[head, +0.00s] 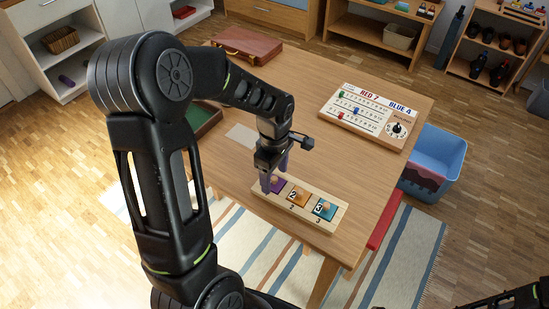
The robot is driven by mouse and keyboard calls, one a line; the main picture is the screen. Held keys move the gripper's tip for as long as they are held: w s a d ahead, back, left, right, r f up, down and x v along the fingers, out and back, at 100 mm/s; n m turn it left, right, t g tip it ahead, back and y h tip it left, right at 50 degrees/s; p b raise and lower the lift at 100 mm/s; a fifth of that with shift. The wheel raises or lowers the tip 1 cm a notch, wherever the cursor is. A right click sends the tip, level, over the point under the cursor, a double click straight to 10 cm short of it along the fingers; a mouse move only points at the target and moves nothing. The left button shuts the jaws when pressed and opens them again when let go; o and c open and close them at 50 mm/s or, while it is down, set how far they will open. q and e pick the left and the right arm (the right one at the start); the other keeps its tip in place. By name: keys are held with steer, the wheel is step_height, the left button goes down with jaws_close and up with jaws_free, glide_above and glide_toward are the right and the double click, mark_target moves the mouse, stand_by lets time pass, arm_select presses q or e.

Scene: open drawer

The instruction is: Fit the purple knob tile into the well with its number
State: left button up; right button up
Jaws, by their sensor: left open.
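A wooden board (262,194) with a row of wells lies near the front edge of the table. The purple knob tile (279,186) is at its left end, partly hidden by my left gripper. I cannot tell whether the tile sits flush in a well. My left gripper (274,180) points down, open, with its purple-tinted fingers around or just above the tile's knob. An orange tile (298,196) marked 2 and a blue tile (324,209) marked 3 sit to the right, each with a wooden knob. At the bottom right only a dark part of my right arm shows.
A number board (367,116) with colored pegs and a dial stands at the back right of the table (345,165). A brown case (243,45) lies at the back left, a green-lined tray (205,118) behind my left arm. A blue bin (435,160) stands right of the table.

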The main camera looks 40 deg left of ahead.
mark_target(274, 178)
arm_select(q)
step_height(274, 178, up, 12)
steer(key=shift+f, duration=0.25)
stand_by(0.9)
